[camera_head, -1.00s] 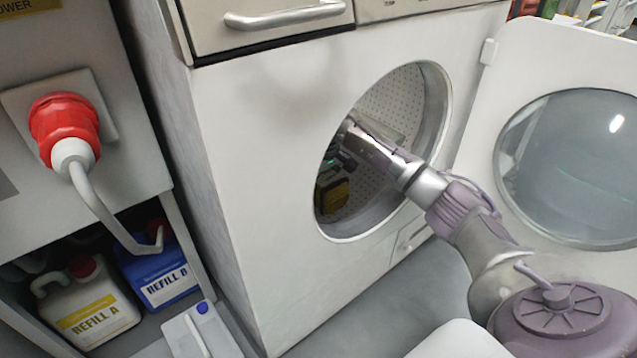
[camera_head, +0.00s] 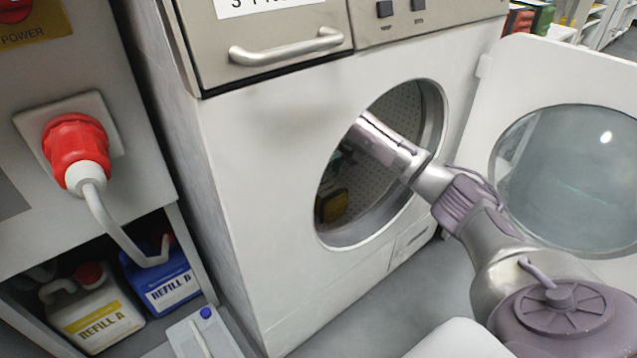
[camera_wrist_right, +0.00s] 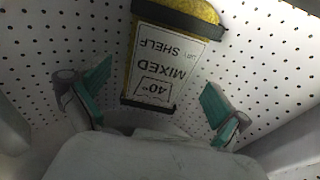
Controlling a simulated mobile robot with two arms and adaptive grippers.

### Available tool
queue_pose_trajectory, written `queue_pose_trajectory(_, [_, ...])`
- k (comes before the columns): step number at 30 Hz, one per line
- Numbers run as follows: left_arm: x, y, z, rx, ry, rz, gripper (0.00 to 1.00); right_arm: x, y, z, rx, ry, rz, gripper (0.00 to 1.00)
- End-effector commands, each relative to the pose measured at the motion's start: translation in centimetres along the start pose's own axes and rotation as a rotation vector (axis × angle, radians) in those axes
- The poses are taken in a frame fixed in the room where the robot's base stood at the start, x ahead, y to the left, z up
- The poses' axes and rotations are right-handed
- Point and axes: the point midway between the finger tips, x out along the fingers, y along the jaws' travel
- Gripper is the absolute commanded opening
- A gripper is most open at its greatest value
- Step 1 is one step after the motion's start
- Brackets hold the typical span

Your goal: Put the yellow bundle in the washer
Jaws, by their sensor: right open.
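The yellow bundle (camera_head: 333,207) lies inside the drum of the washer (camera_head: 262,150), at the lower left of its round opening. In the right wrist view the bundle (camera_wrist_right: 172,50) has dark straps and a white label reading 40° MIXED and SHELF, upside down. It rests on the perforated drum wall. My right arm reaches through the opening. My right gripper (camera_wrist_right: 157,92) is open, its green-padded fingers apart on either side of the bundle's near end, with visible gaps and no contact. In the head view its fingers are mostly hidden in the dark drum. My left gripper is out of view.
The washer door (camera_head: 565,165) stands open at the right. A cabinet at the left has a red plug (camera_head: 77,145) with a cable. Refill A (camera_head: 95,315) and Refill B (camera_head: 160,280) bottles stand below it. A drawer handle (camera_head: 287,47) juts out above the opening.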

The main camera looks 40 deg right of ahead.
Motion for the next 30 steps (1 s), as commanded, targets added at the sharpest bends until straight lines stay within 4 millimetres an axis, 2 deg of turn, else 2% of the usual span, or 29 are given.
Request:
queue_pose_trajectory(1, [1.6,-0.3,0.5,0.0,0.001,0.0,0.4,-2.2,0.1,-0.1,-0.001,0.001,0.003,1.0])
queue_pose_trajectory(3, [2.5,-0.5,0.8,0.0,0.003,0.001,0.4,-3.7,0.1,-0.1,-0.001,0.001,0.002,1.0])
queue_pose_trajectory(10, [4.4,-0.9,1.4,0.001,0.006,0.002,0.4,-7.0,0.0,-0.1,-0.001,-0.001,0.001,1.0])
queue_pose_trajectory(15, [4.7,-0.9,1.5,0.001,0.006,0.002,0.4,-7.7,0.0,0.0,0.0,-0.002,0.001,1.0])
queue_pose_trajectory(30, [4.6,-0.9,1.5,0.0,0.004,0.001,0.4,-7.7,0.0,0.0,0.0,-0.002,0.0,1.0])
